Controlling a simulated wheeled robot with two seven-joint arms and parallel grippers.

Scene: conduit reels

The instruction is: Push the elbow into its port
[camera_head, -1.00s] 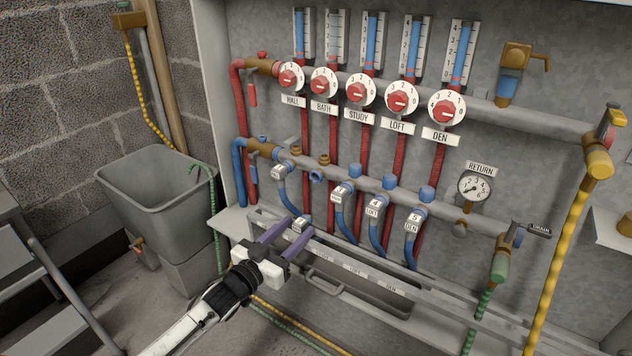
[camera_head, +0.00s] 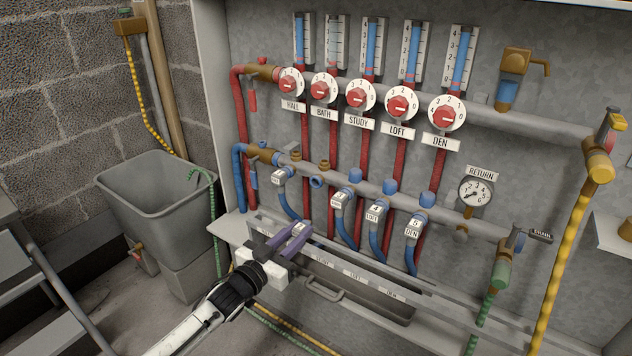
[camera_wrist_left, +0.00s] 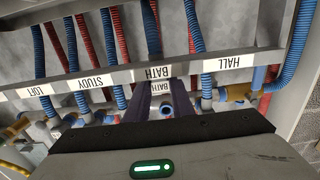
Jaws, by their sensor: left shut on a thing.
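My left gripper (camera_head: 294,234) is shut on the elbow (camera_head: 301,227), a small grey piece with a white label, at the front rail below the lower manifold. In the left wrist view the elbow (camera_wrist_left: 160,88) shows a BATH label between my dark purple fingers (camera_wrist_left: 164,98). Most of the elbow is hidden by the fingers. An open port with a blue ring (camera_head: 317,182) sits on the lower manifold, above and apart from the held elbow, between the HALL elbow (camera_head: 279,176) and the STUDY elbow (camera_head: 340,199). My right gripper is not in view.
The labelled front rail (camera_head: 350,273) runs beneath the elbows. Blue hoses (camera_head: 376,241) and red pipes (camera_head: 331,212) hang close on both sides. The LOFT elbow (camera_head: 375,211) and DEN elbow (camera_head: 414,226) stand to the right. A grey bin (camera_head: 150,200) stands at left.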

